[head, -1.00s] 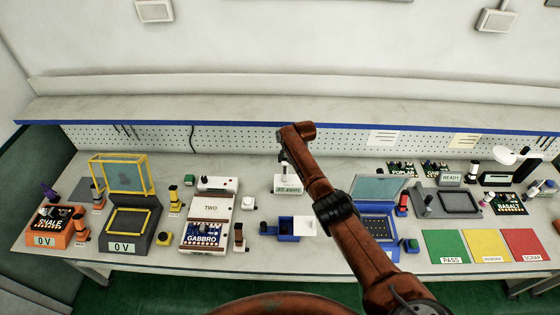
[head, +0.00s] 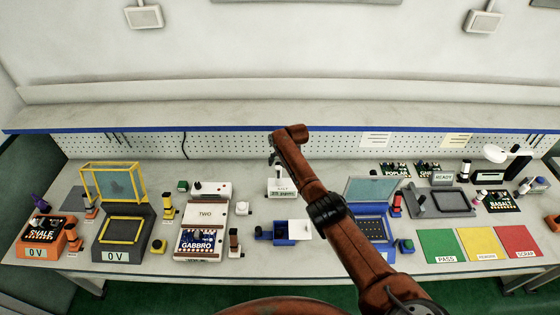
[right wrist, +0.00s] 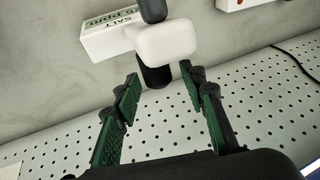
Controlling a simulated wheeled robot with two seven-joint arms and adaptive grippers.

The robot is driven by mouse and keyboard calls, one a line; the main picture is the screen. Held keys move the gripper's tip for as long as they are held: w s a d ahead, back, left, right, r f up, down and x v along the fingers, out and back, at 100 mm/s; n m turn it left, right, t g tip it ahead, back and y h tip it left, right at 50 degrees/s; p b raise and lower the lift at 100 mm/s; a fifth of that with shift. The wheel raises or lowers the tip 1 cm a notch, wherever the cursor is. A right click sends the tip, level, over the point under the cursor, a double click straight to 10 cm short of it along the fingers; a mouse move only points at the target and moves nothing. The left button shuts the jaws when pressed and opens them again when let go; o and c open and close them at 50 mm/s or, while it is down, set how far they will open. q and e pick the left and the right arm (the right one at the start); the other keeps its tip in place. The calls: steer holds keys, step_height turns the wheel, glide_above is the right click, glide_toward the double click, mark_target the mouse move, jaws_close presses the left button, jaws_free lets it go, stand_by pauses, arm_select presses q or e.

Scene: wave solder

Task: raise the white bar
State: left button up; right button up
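A white rounded bar (right wrist: 165,42) on a dark post stands beside the white SALT box (right wrist: 110,35) in the right wrist view. My right gripper (right wrist: 158,74) is open, with its two green fingers on either side of the dark post and just short of the bar. No grip on the bar shows. In the head view my right arm reaches to the back middle of the bench, its gripper (head: 273,152) small above the SALT box (head: 281,188). The bar is too small there to make out clearly. My left gripper is not in view.
A pegboard (head: 240,146) runs along the back under a blue-edged shelf (head: 200,119). The GABBRO fixture (head: 198,243) and a small blue tray (head: 283,233) stand in front. PASS (head: 440,242) and SCRAP (head: 517,238) mats are at right.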

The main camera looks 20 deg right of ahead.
steer(key=v, duration=1.2)
steer(key=shift+s, duration=0.1)
